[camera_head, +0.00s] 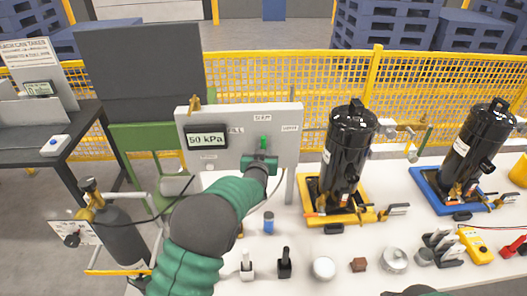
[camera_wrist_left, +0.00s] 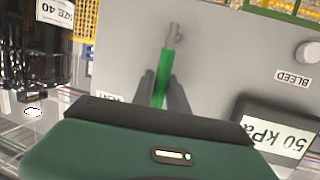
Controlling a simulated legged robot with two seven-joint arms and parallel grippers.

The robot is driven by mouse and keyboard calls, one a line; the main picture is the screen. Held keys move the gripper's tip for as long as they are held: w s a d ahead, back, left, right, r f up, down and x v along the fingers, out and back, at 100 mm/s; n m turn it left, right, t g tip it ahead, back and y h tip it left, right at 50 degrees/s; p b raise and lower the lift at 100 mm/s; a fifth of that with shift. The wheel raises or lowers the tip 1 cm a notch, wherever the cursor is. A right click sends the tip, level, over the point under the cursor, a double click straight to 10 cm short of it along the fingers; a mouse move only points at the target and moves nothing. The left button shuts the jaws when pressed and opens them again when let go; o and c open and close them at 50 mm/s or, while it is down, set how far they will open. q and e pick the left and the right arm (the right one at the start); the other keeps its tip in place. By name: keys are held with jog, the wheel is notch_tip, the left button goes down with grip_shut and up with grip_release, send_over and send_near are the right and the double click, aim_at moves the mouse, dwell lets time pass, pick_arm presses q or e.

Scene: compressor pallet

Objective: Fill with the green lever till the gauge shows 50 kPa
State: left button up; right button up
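The grey panel (camera_head: 285,118) stands behind the white table. Its gauge (camera_head: 206,140) reads 50 kPa; the same reading shows in the left wrist view (camera_wrist_left: 280,138). The green lever (camera_head: 263,143) sticks up on the panel to the right of the gauge. My left gripper (camera_head: 261,160) is at the lever, and its arm hides part of the panel's lower edge. In the left wrist view, the two dark fingers (camera_wrist_left: 162,88) lie close on both sides of the green lever (camera_wrist_left: 163,72). My right gripper is not seen.
Black compressors stand in a yellow tray (camera_head: 312,216) and a blue tray (camera_head: 432,205) to the right. Several small parts and a yellow meter (camera_head: 475,245) lie along the table front. A dark gas cylinder (camera_head: 122,238) stands at left. A yellow fence (camera_head: 300,75) runs behind.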

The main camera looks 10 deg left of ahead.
pick_arm(q)
jog(key=o, duration=0.3)
jog(key=shift+o, duration=0.2)
jog(key=shift+f, duration=0.1)
jog(key=b+v, duration=0.2)
jog(key=v, duration=1.4)
jog(key=shift+s, duration=0.4)
jog(key=s+a+f+g, duration=0.1)
jog(key=s+f+g, duration=0.3)
jog(key=s, duration=0.5)
jog(key=s+a+f+g+h, duration=0.1)
jog(key=s+a+f+g, duration=0.1)
jog(key=s+f+g, duration=0.2)
jog(key=s+a+f+m+g, duration=0.1)
jog(key=s+f+g, duration=0.3)
jog(key=s+f, duration=0.4)
jog(key=s+a, duration=0.1)
jog(key=s, duration=0.4)
jog(key=shift+s+g, duration=0.35)
jog(key=shift+g, duration=0.05)
